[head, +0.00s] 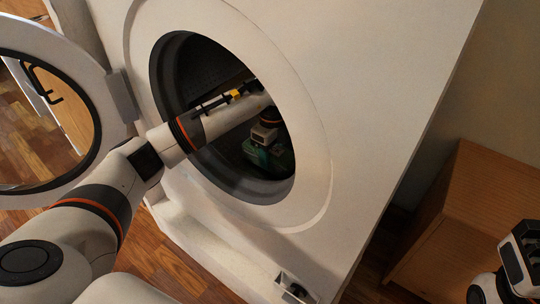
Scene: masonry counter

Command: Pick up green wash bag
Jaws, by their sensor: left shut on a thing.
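The green wash bag (270,156) is low inside the dark drum of a white front-loading washing machine. My left arm reaches through the round door opening. My left gripper (265,139) is inside the drum, pointing down at the bag and shut on it. Its fingertips and much of the bag are hidden by the gripper and the shadow. A black and white part of my right arm shows at the lower right edge, and its fingers cannot be made out.
The washing machine (400,70) has its round door (95,75) swung open to the left. A wooden cabinet (480,200) stands at the right. Wooden floor (150,255) shows below.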

